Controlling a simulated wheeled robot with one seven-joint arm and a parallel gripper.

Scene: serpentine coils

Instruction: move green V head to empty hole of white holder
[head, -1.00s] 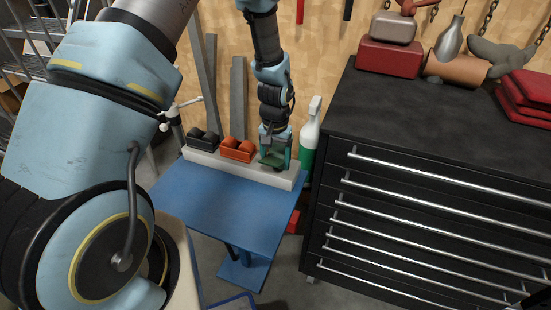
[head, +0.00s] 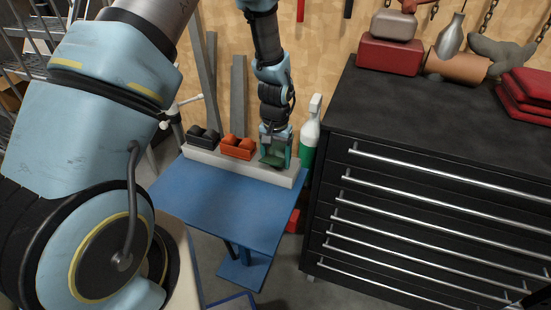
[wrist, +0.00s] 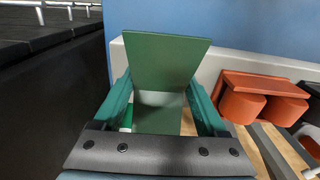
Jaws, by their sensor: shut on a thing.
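The white holder (head: 201,158) is a long bar along the back edge of the blue table. My gripper (head: 274,158) points down at the holder's right end. It is shut on the green V head (head: 271,154), which also shows between the fingers in the wrist view (wrist: 165,62). The green V head is over or at the holder's top; I cannot tell whether it touches or is seated. The orange V head (head: 238,147) sits in the holder beside it, and the black V head (head: 203,139) sits at the left. The hole under my gripper is hidden.
The blue table top (head: 222,200) is clear in front of the holder. A green and white spray bottle (head: 309,135) stands close right of my gripper. A black drawer cabinet (head: 430,190) rises at the right. Grey bars lean on the wall behind.

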